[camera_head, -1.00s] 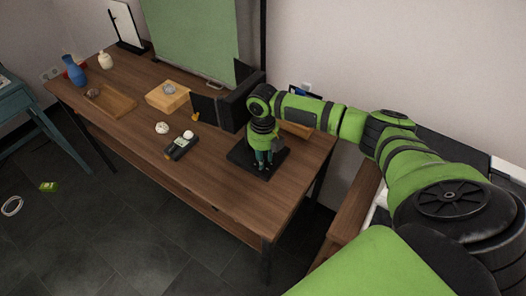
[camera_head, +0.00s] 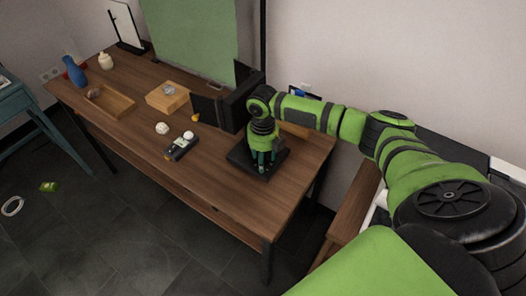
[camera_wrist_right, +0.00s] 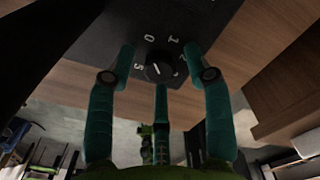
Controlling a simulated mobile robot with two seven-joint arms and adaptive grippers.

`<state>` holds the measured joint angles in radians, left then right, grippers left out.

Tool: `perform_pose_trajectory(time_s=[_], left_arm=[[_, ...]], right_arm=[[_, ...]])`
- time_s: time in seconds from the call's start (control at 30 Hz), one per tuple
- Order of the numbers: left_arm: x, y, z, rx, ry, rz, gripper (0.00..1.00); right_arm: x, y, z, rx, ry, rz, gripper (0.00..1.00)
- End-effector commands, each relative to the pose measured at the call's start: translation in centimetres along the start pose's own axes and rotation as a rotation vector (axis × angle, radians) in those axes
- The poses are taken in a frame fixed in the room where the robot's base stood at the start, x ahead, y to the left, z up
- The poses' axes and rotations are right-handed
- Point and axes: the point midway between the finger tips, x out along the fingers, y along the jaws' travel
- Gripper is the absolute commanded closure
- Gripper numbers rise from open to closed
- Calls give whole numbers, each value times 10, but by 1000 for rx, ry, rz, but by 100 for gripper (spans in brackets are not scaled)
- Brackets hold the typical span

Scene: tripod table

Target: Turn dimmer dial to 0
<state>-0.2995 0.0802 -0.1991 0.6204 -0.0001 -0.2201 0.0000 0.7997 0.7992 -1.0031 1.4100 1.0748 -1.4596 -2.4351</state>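The dimmer dial (camera_wrist_right: 158,68) is a black round knob with a pale mark, set on a black panel (camera_wrist_right: 105,40) with white numbers around it. The 0 lies above the knob in the wrist view; 1 is to its upper right and 5 to its left. My right gripper (camera_wrist_right: 158,62) is open, with its teal fingers spread around the knob and apparent gaps on both sides. In the head view, my right gripper (camera_head: 264,158) points down over the black panel (camera_head: 240,160) on the table and hides the dial. My left gripper is not in view.
The wooden table (camera_head: 215,195) holds a black handheld device (camera_head: 180,148), a white round object (camera_head: 162,128), a wooden box (camera_head: 167,97), a tray (camera_head: 110,102) and a blue vase (camera_head: 74,70). A dark upright object (camera_head: 235,108) stands close behind my right gripper. The table front is clear.

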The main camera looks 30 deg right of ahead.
Motion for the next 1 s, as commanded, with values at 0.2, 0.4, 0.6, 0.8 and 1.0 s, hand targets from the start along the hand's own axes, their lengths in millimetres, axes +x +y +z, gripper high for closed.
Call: perform_pose_trajectory(time_s=[0.2, 0.4, 0.6, 0.8, 1.0], left_arm=[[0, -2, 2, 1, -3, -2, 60], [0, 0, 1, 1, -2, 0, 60], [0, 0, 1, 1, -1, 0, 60], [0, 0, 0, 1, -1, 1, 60], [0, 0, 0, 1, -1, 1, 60]], right_arm=[[-8, 0, 1, 1, -3, 1, 48], [-44, 0, 2, 0, -6, 1, 48], [-86, 0, 1, 0, -5, 1, 48], [-113, 0, 0, 0, -2, 1, 48], [-121, 0, 0, 1, 0, -1, 48]])
